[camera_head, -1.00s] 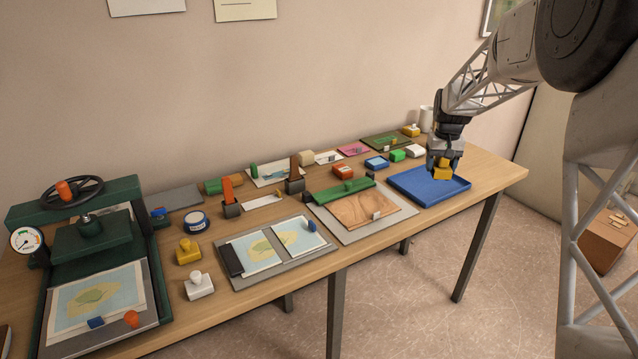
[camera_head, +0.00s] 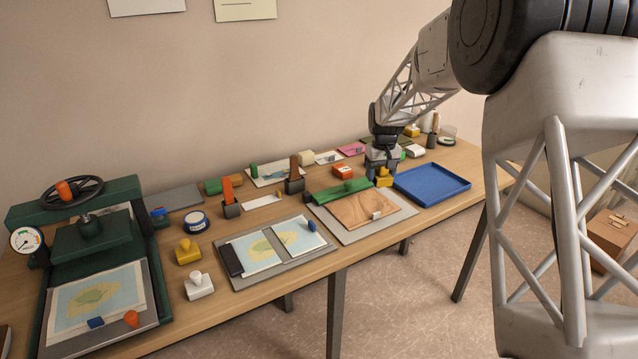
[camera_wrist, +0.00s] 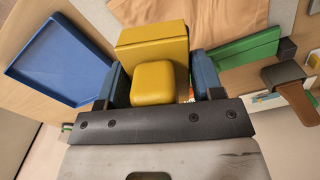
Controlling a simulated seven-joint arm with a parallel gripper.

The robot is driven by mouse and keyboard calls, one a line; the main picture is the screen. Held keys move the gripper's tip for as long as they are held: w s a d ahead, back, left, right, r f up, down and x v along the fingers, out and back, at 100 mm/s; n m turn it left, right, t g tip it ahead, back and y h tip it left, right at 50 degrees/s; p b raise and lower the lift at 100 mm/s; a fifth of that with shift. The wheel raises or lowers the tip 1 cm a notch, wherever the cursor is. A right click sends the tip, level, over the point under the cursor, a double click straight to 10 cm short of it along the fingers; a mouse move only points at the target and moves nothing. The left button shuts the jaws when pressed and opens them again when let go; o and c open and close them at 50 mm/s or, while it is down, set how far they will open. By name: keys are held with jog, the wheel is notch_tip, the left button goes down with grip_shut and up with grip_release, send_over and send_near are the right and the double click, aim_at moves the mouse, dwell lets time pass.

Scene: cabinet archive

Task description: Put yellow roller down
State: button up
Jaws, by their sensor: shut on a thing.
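The yellow roller (camera_head: 384,178) looks like a boxy yellow block with a rounded handle. My gripper (camera_head: 379,172) is shut on it, left of the blue tray (camera_head: 432,185) and near the right end of a green bar (camera_head: 344,191). In the wrist view the yellow roller (camera_wrist: 152,48) sits between the two blue-grey fingers, gripped at its handle. The blue tray (camera_wrist: 62,52) is empty, at the upper left there. I cannot tell whether the roller touches the table.
A wooden board (camera_head: 365,210) lies on a grey mat, with the green bar at its back edge. Behind my gripper are a red block (camera_head: 343,172) and a white block (camera_head: 415,151). Dark upright holders (camera_head: 295,184) stand to the left.

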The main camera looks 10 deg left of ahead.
jog(key=s+a+f+n, duration=0.1)
jog(key=a, duration=0.4)
jog(key=s+a+f+n, duration=0.1)
jog(key=a+f, duration=0.1)
jog(key=a, duration=0.3)
jog(key=s+a+f+n, duration=0.1)
jog(key=a+f, duration=0.1)
jog(key=a, duration=0.4)
jog(key=shift+s+n, duration=0.1)
jog(key=shift+n, duration=0.3)
send_over(319, 182)
jog(key=shift+s+f, duration=0.15)
jog(key=shift+f, duration=0.55)
jog(key=shift+w+a+f, duration=0.1)
jog(key=shift+w, duration=0.25)
jog(key=shift+s+f, duration=0.1)
jog(key=shift+f, duration=1.6)
jog(key=shift+f, duration=0.1)
